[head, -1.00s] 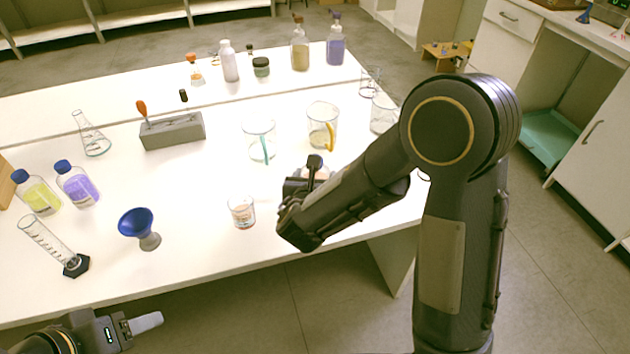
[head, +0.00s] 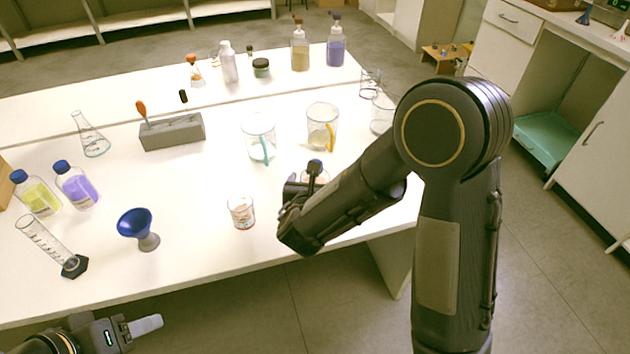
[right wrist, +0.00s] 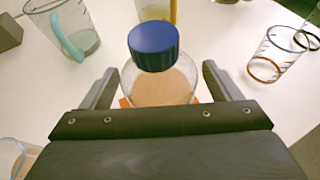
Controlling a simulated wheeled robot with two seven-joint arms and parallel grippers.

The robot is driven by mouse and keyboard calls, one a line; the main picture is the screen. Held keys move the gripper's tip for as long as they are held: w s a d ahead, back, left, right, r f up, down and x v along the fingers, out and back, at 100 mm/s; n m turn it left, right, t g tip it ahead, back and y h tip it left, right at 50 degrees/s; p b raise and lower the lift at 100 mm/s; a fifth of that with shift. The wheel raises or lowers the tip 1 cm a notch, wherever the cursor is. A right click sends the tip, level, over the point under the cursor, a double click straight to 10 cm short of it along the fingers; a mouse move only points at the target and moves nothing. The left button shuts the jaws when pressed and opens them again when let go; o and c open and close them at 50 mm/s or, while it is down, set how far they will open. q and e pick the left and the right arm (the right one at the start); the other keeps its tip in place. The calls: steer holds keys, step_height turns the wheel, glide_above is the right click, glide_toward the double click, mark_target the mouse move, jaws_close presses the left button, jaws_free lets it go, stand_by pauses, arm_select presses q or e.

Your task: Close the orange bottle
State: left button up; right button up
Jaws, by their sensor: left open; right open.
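The orange bottle (right wrist: 160,84) is a clear vessel with pale orange contents, standing between the two fingers of my open right gripper (right wrist: 158,73) in the right wrist view. A ribbed blue cap (right wrist: 153,46) shows over its mouth; the neck is hidden, so I cannot tell whether the cap is seated. In the head view the blue cap (head: 315,166) shows behind my right gripper (head: 300,187), and the bottle is mostly covered. My left gripper (head: 145,325) is open and empty, low at the left, off the table's front edge.
A small beaker (head: 241,212) stands left of my right gripper. Two beakers with coloured handles (head: 259,138) (head: 322,127) stand behind it. A blue funnel (head: 135,223), a measuring cylinder (head: 45,240) and two blue-capped bottles (head: 76,185) (head: 36,194) stand at the left.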

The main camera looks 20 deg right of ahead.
steer(key=shift+r+p, duration=0.25)
steer(key=shift+p, duration=0.05)
steer(key=v, duration=1.2)
steer(key=s+d+m+g+h, duration=0.2)
steer(key=s+d+m+g, duration=0.3)
steer(key=d+m, duration=0.5)
steer(key=s+d+f+m+g+y, duration=0.3)
steer(key=s+d+m+g, duration=0.2)
steer(key=s+m, duration=0.45)
steer(key=s+a+r+m+t+y, duration=0.3)
steer(key=a+r+m+y, duration=0.2)
steer(key=m, duration=0.9)
steer(key=y, duration=0.2)
steer(key=shift+r+y, duration=0.3)
steer(key=shift+y, duration=0.1)
